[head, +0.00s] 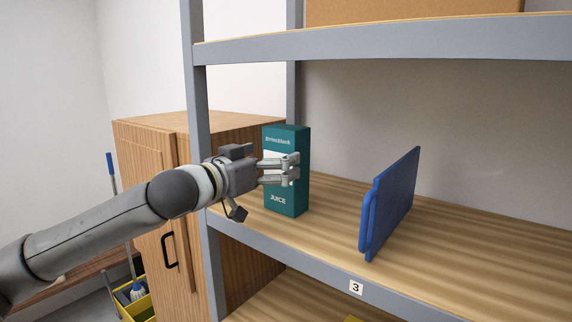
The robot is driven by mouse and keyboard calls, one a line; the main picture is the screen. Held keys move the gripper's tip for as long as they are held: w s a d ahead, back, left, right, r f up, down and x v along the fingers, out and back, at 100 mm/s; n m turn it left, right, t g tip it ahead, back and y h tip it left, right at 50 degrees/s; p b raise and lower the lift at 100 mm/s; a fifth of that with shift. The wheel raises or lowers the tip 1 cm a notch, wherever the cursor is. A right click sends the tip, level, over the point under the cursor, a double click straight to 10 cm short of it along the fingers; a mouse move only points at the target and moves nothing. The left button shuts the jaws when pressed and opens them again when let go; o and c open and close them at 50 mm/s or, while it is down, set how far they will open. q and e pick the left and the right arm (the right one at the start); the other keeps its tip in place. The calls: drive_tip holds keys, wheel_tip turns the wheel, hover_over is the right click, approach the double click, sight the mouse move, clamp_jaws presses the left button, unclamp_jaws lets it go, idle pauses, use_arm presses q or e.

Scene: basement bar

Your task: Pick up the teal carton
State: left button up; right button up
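The teal carton (288,203), marked JUICE, stands upright near the left end of the wooden shelf in the head view. My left gripper (291,167) reaches in from the left at about mid-height of the carton. Its two fingers show one above the other with a gap between them, so it looks open. The fingers overlap the carton's front face and hide part of its label. I cannot tell whether they touch it. My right gripper is not in view.
A blue board (390,205) stands upright on the same shelf (480,240), right of the carton, with bare shelf between. A grey shelf post (197,100) rises left of the carton, close to my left arm. An upper shelf (400,45) is overhead. A wooden cabinet (150,150) stands behind at left.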

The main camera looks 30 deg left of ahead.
use_arm(q)
drive_tip(key=w+p, duration=0.2)
drive_tip(key=w, duration=0.1)
drive_tip(key=w+p, duration=0.1)
drive_tip(key=p, duration=0.1)
drive_tip(key=shift+w+d+f, duration=0.2)
drive_tip(key=shift+w+d, duration=0.1)
drive_tip(key=shift+w, duration=0.1)
drive_tip(key=shift+c, duration=0.4)
drive_tip(key=c, duration=1.7)
drive_tip(key=shift+r, duration=0.2)
drive_tip(key=shift+c, duration=0.4)
drive_tip(key=shift+r, duration=0.1)
